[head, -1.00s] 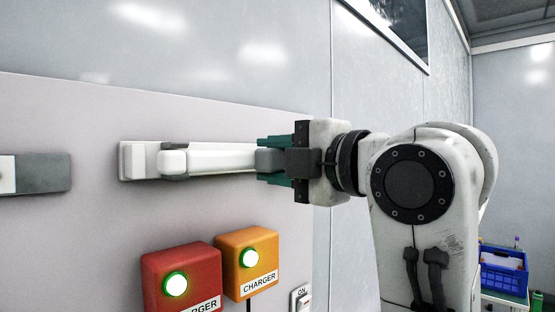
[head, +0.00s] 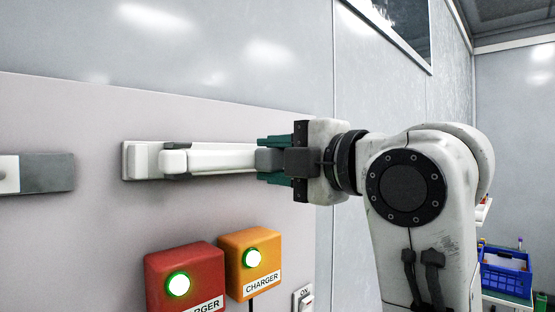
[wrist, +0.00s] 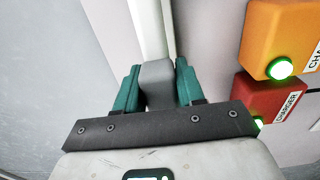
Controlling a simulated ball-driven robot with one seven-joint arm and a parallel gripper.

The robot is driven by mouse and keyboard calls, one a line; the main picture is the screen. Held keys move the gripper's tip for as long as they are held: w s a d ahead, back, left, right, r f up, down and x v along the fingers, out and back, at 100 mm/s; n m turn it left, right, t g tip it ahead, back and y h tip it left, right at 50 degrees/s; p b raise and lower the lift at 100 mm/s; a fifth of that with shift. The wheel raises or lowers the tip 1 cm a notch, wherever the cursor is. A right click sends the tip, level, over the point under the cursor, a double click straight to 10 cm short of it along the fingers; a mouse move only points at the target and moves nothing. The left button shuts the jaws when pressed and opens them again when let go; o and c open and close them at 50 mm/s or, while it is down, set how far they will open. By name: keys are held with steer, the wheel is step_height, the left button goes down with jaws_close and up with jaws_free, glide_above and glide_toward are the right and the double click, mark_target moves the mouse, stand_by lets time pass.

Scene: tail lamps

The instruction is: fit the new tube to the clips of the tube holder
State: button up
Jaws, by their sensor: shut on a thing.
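The new tube (head: 222,157) is a white bar with a grey end piece. It lies roughly level in front of the wall panel. My gripper (head: 270,160) is shut on the grey end, its green fingers above and below it. In the wrist view the fingers grip the grey end (wrist: 157,82) from both sides, and the white tube (wrist: 148,28) runs away from me. The white tube holder (head: 134,160) is on the panel at the tube's left end. The tube overlaps the holder; whether its clips hold the tube is hidden.
A red charger box (head: 185,275) and an orange charger box (head: 251,262), both with lit green lamps, sit below the tube. A switch (head: 304,299) is at lower right. A grey-ended fixture (head: 46,173) is on the panel at left. A blue crate (head: 504,272) stands far right.

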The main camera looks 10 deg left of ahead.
steer(key=shift+x, duration=1.15)
steer(key=shift+w+a, duration=0.2)
stand_by(0.6)
steer(key=shift+w+a+p, duration=0.3)
steer(key=shift+w+a, duration=0.05)
steer(key=shift+a, duration=0.1)
steer(key=o, duration=1.2)
steer(key=shift+c, duration=0.2)
steer(key=shift+d, duration=0.1)
steer(key=b+v, duration=0.3)
steer(key=v, duration=0.7)
steer(key=shift+s+d+b, duration=0.25)
steer(key=shift+s+b, duration=0.05)
